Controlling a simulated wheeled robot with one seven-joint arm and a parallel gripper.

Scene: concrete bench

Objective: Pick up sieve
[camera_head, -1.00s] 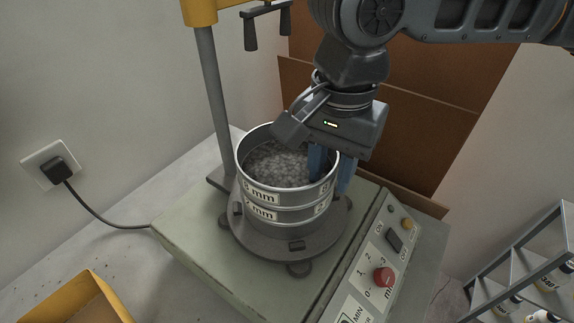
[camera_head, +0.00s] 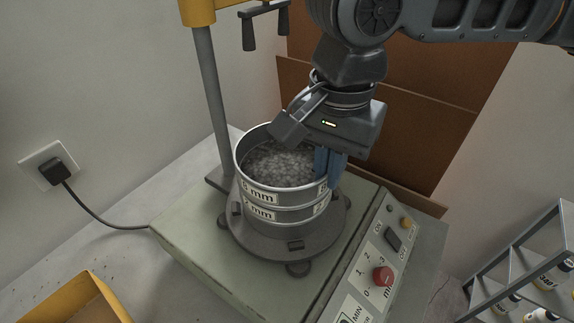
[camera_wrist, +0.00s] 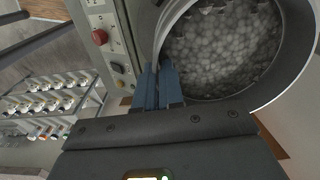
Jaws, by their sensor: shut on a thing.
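The top sieve (camera_head: 262,194) is a round metal ring with a "mm" label, holding grey gravel (camera_head: 283,165). It sits on a second labelled sieve (camera_head: 262,215) on the round base of the shaker machine. My gripper (camera_head: 328,166) comes from above at the right side of the sieve. Its blue fingers are shut on the rim of the top sieve, one inside and one outside. In the wrist view the fingers (camera_wrist: 160,88) close on the sieve wall beside the gravel (camera_wrist: 225,50). The inner finger's tip is partly hidden in the head view.
The machine's grey post (camera_head: 213,100) with a yellow crossbar stands behind left. A control panel (camera_head: 375,265) with a red knob is at front right. A yellow bin (camera_head: 75,303) is at lower left, and a shelf with bottles (camera_head: 535,280) at lower right.

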